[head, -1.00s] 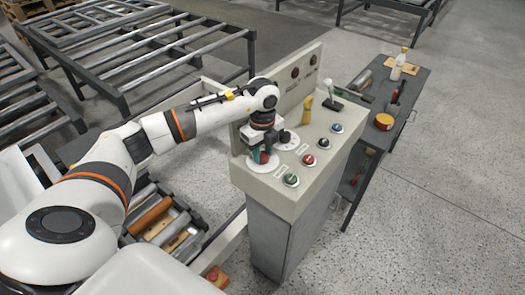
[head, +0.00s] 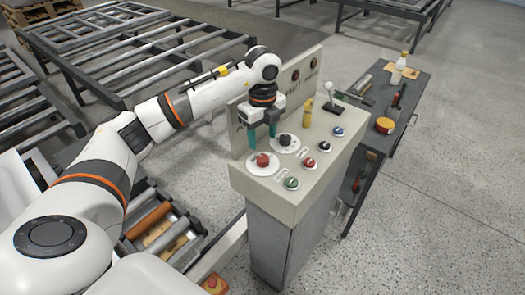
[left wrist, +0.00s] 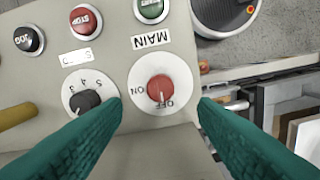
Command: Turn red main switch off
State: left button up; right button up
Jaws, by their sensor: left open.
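The red main switch (head: 262,160) is a red knob on a round white dial at the near left of the control panel (head: 275,185). The left wrist view shows the knob (left wrist: 160,90) with ON to its left and OFF below it; its light mark appears to point down toward OFF. My left gripper (head: 262,138) is open, with teal fingers pointing down above the panel. It is empty and clear of the knob. In the wrist view its fingers (left wrist: 160,115) stand on either side of the dial. My right gripper is not in view.
A black selector knob (left wrist: 86,101) sits beside the main switch. A green START button (head: 291,183), other buttons, a yellow handle (head: 306,112) and a joystick (head: 329,92) share the panel. A dark side table (head: 405,105) stands at right.

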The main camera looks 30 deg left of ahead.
pick_arm(q)
jog(key=shift+r+b, duration=0.35)
jog(key=shift+r, duration=2.05)
